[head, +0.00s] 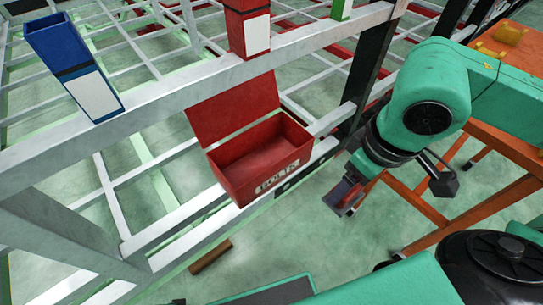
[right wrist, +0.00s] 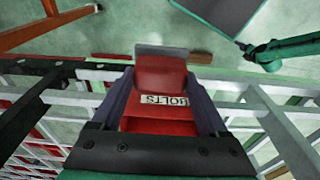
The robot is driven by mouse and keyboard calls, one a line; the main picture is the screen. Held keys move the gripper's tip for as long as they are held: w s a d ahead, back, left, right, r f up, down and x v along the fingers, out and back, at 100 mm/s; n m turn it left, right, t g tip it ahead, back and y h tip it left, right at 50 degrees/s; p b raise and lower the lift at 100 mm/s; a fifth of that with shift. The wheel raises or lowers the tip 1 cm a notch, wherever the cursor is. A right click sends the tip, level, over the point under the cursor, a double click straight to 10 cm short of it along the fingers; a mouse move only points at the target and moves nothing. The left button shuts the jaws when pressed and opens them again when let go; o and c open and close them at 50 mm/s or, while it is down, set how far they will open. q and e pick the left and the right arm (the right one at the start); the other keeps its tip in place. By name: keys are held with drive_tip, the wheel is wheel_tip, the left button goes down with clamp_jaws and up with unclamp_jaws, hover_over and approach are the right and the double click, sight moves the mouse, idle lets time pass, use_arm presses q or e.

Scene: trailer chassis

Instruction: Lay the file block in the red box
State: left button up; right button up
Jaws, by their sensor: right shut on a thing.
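The red box (head: 240,186) stands open on the white frame in the middle of the head view, lid tilted back, a BOLTS label on its front. Its inside looks empty. My right gripper (head: 346,196) is right of the box, apart from it, shut on a dark red block (head: 349,188). In the right wrist view the block (right wrist: 160,72) sits between the fingers, with the red box (right wrist: 160,126) behind it. I take this block for the file block; no label shows on it. A dark arm end in the right wrist view (right wrist: 258,52) may be my left gripper; its jaws are unclear.
A blue block with a white label (head: 75,65) and a red one (head: 248,28) stand on the upper white beam; a green piece (head: 340,9) is farther right. A dark post (head: 368,75) rises right of the box. An orange table (head: 508,50) stands at right.

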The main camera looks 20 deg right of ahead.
drive_tip(key=w+p, duration=0.1)
drive_tip(key=p, duration=0.1)
drive_tip(key=a+p, duration=0.1)
drive_tip(key=p, duration=0.1)
drive_tip(key=shift+w+r, duration=0.35)
drive_tip(key=shift+r, duration=0.05)
drive_tip(key=w+a+p, duration=0.2)
drive_tip(key=w+a, duration=0.1)
drive_tip(key=w, duration=0.4)
drive_tip(key=w+a+p, duration=0.1)
drive_tip(key=w+a, duration=0.2)
drive_tip(key=w, duration=0.5)
drive_tip(key=f, duration=0.8)
drive_tip(key=shift+w+p, duration=0.3)
wheel_tip(320, 180, down, 4)
drive_tip(key=shift+r, duration=0.2)
drive_tip(key=shift+w+a+f+p, duration=0.1)
drive_tip(key=shift+w+f+p, duration=0.05)
drive_tip(key=shift+f+p, duration=0.15)
use_arm(q)
drive_tip(key=s+a+r, duration=0.2)
drive_tip(key=s+r, duration=0.1)
drive_tip(key=s, duration=0.6)
drive_tip(key=shift+s, duration=0.25)
use_arm(e)
drive_tip(key=shift+f, duration=0.1)
